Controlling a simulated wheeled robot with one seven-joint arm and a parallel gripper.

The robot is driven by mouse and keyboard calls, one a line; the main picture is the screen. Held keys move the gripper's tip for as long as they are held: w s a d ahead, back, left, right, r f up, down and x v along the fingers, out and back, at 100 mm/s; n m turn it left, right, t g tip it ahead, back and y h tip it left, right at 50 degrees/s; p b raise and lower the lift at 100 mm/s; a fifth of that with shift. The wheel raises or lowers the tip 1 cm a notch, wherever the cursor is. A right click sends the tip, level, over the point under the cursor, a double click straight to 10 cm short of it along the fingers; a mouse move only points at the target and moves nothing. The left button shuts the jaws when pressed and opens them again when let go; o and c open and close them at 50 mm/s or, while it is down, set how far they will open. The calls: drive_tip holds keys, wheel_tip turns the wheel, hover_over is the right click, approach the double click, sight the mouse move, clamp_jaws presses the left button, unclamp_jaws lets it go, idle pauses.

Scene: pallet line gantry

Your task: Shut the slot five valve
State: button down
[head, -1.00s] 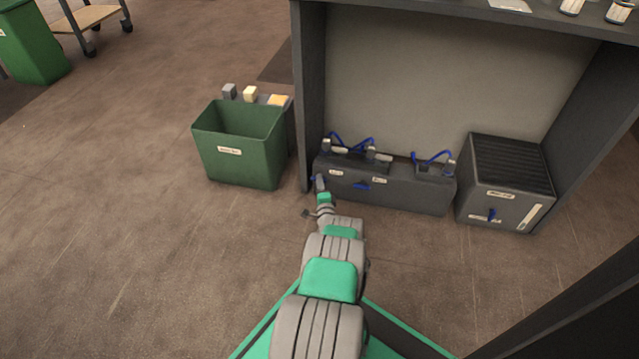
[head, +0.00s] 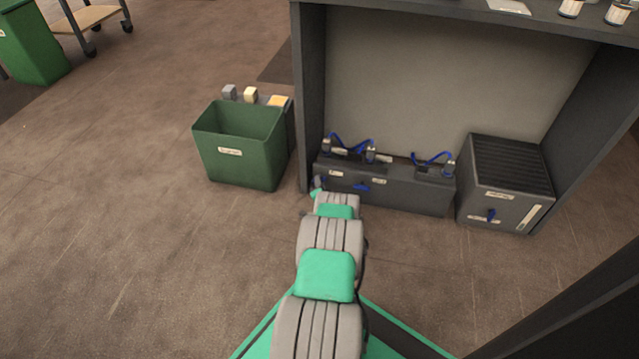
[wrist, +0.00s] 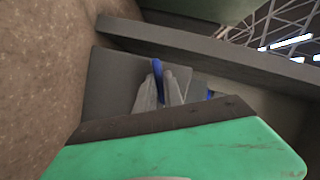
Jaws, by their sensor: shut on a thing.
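A long dark grey box (head: 410,196) with small white labels, too small to read, stands on the floor under the bench. A blue valve lever (head: 362,187) shows on its front. My gripper (wrist: 160,78) is at the box's left end, shut on a blue lever (wrist: 157,67) that stands up between the two grey fingers in the wrist view. In the head view my arm mostly hides the gripper and this lever. Another bit of blue (wrist: 210,95) shows right of the fingers in the wrist view. I cannot tell which lever belongs to slot five.
A green bin (head: 240,165) stands left of the bench's dark side panel (head: 308,90). The panel is close beside my gripper. A grey ribbed box (head: 505,190) with a blue lever stands at the right. Blue looped handles (head: 432,158) sit on top of the long box. Floor in front is clear.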

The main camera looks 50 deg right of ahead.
drive_tip(key=n+g, duration=0.2)
drive_tip(key=n, duration=0.1)
drive_tip(key=n+g, duration=0.2)
drive_tip(key=n, duration=0.1)
drive_tip(key=n+g, duration=0.2)
drive_tip(key=n, duration=0.1)
drive_tip(key=shift+w+a+r+h+b, duration=0.1)
drive_tip(key=shift+w+a+h+b, duration=0.05)
drive_tip(key=shift+w+h+b, duration=0.2)
drive_tip(key=shift+s, duration=0.15)
idle(0.4)
drive_tip(key=c, duration=1.5)
unclamp_jaws()
drive_tip(key=shift+o, duration=0.2)
drive_tip(key=p+v, duration=0.4)
drive_tip(key=v, duration=0.3)
drive_tip(key=shift+a, duration=0.35)
drive_tip(key=shift+s+r, duration=0.1)
drive_tip(key=shift+s, duration=0.05)
